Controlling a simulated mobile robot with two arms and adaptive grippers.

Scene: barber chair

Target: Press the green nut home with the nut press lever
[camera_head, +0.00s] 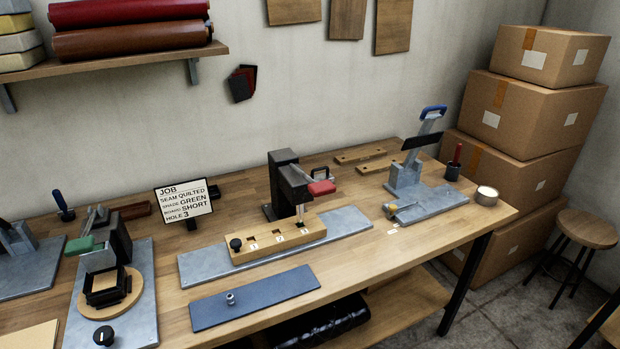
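A black press (284,185) stands mid-bench with a red-handled lever (321,187) raised at its right. Its silver ram (300,212) points down over a wooden block (262,250) with numbered holes and a black knob at its left end. A small silver nut-like piece (231,299) stands on the dark blue mat (270,293) in front; no green shows on it. I cannot make out a green nut. Another press (405,172) at the right has a raised blue handle (434,111). Neither gripper is in view.
A job card (184,200) reads quilted, green, short, hole 3. At left, a device with a green handle (80,245) stands on a grey plate. Two wooden boards (360,155) lie at the back. A tin (487,195) and cup (453,172) stand near the right end.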

